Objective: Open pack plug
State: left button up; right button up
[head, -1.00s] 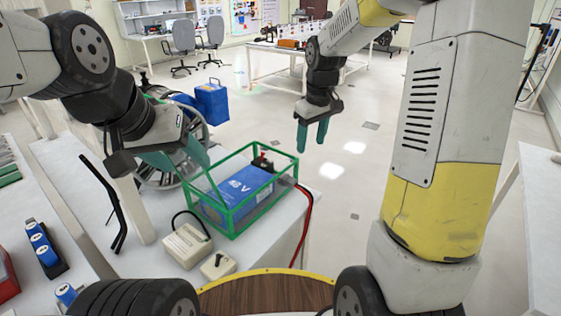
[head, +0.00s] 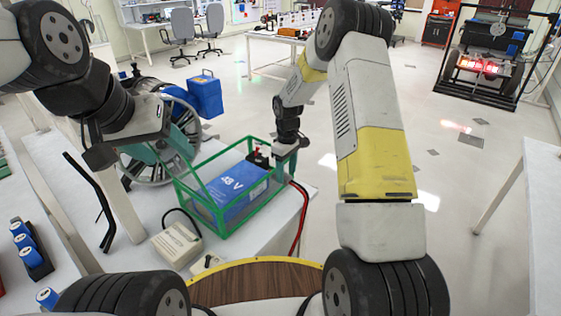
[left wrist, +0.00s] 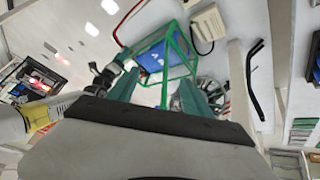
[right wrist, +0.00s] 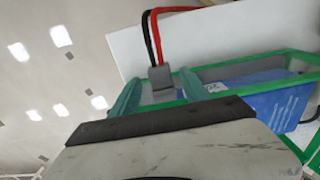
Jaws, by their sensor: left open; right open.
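The blue 48 V pack (head: 235,196) sits inside a green open frame (head: 222,233) on the white bench. The grey plug (right wrist: 162,78), with a red and a black cable, is at the frame's end in the right wrist view. My right gripper (right wrist: 160,88) is open, with one finger on each side of the plug in the picture; I cannot tell whether they touch it. In the head view its fingers are largely hidden. My left gripper (left wrist: 157,92) is open and empty, off the frame's left end in the head view; the frame shows between its fingers in the left wrist view.
A beige box (head: 177,244) with a dark cable stands before the frame. A bent black bar (head: 91,203) and blue cylinders (head: 31,249) lie to the left. A large wheel (head: 147,172) and blue case (head: 204,96) are behind. Open floor lies right of the bench.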

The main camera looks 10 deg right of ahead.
jog(key=shift+f, duration=0.6)
grip_shut()
dwell(1.1)
